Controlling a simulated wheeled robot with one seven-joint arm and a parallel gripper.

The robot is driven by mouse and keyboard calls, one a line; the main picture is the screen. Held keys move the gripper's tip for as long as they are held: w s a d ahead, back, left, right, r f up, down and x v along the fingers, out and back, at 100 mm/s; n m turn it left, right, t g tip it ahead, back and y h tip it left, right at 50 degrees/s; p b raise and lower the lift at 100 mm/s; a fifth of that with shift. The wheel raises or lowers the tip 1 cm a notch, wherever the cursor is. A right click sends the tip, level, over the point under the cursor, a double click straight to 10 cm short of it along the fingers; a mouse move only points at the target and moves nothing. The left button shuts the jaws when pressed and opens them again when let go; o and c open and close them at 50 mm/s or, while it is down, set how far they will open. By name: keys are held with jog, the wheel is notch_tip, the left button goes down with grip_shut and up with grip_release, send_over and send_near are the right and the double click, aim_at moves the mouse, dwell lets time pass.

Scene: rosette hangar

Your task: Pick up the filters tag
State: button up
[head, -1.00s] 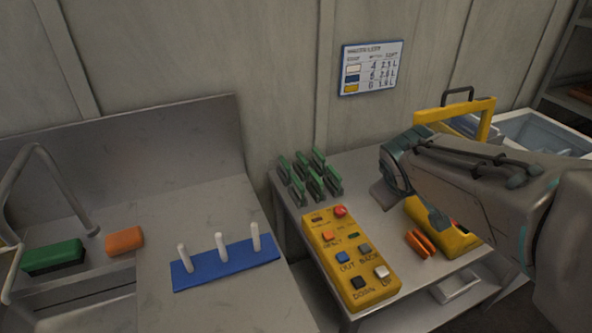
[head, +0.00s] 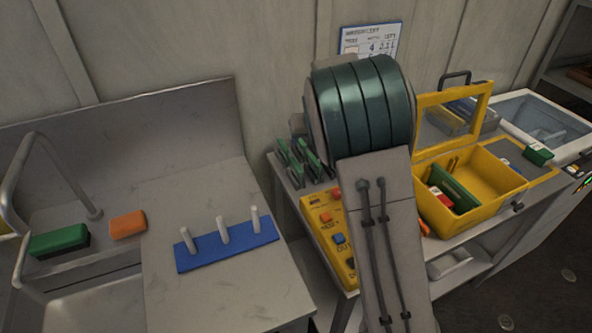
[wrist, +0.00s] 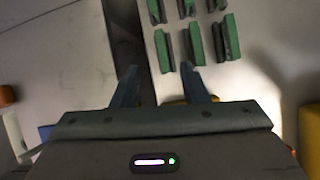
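I cannot make out any tag lettered "filters". Several green-and-grey upright pieces (head: 305,158) stand in two rows at the back left of the side table, partly covered by my arm. They also show in the wrist view (wrist: 192,40), ahead of and right of my gripper. My gripper (wrist: 159,68) is open, its two fingers apart with nothing between them. It is over the gap at the table's left edge. In the head view my arm hides it.
A yellow button box (head: 335,222) is partly behind my arm. An open yellow case (head: 487,170) holding green and red items stands right. A blue base with white pegs (head: 226,245), an orange block (head: 128,225) and a green block (head: 60,241) are left. A wall chart (head: 372,38) hangs behind.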

aim_at(296, 165)
jog(key=shift+n+g+h, duration=0.4)
jog(key=shift+n+g, duration=0.2)
jog(key=shift+n, duration=0.3)
jog(key=x, duration=0.6)
jog(key=s+x, duration=0.1)
jog(key=x, duration=0.3)
jog(key=shift+d+f+p, duration=0.2)
jog(key=shift+d+p, duration=0.1)
jog(key=shift+p, duration=0.05)
jog(key=shift+a+p+x, duration=0.15)
jog(key=shift+p+x, duration=0.25)
jog(key=shift+x, duration=0.95)
jog(key=shift+a+p+x, duration=0.1)
jog(key=shift+p+x, duration=0.25)
jog(key=shift+x, duration=1)
jog(key=shift+w+r, duration=0.1)
jog(key=shift+r, duration=0.05)
grip_shut()
